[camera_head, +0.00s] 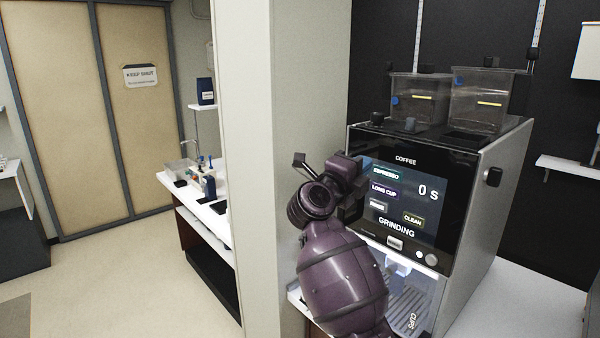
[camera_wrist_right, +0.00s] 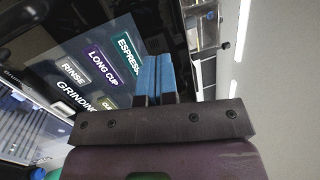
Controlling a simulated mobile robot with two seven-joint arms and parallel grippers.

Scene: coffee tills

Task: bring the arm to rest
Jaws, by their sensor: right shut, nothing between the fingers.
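My right arm rises from the bottom of the head view, in front of the coffee machine's left side. Its right gripper (camera_head: 352,192) is at the left edge of the machine's screen (camera_head: 408,206). In the wrist view the blue fingers (camera_wrist_right: 155,76) are shut together with nothing between them. They point past the ESPRESSO button (camera_wrist_right: 127,46); I cannot tell whether they touch the panel. The screen reads GRINDING and 0 s, with ESPRESSO, LONG CUP, RINSE and CLEAN buttons. My left gripper is out of view.
The coffee machine (camera_head: 484,210) stands on a white counter (camera_head: 530,300) with two bean hoppers (camera_head: 480,100) on top. A pale pillar (camera_head: 265,120) is close on the arm's left. Behind it are a side counter (camera_head: 222,222) with a sink area and closed doors (camera_head: 135,120). The floor at left is clear.

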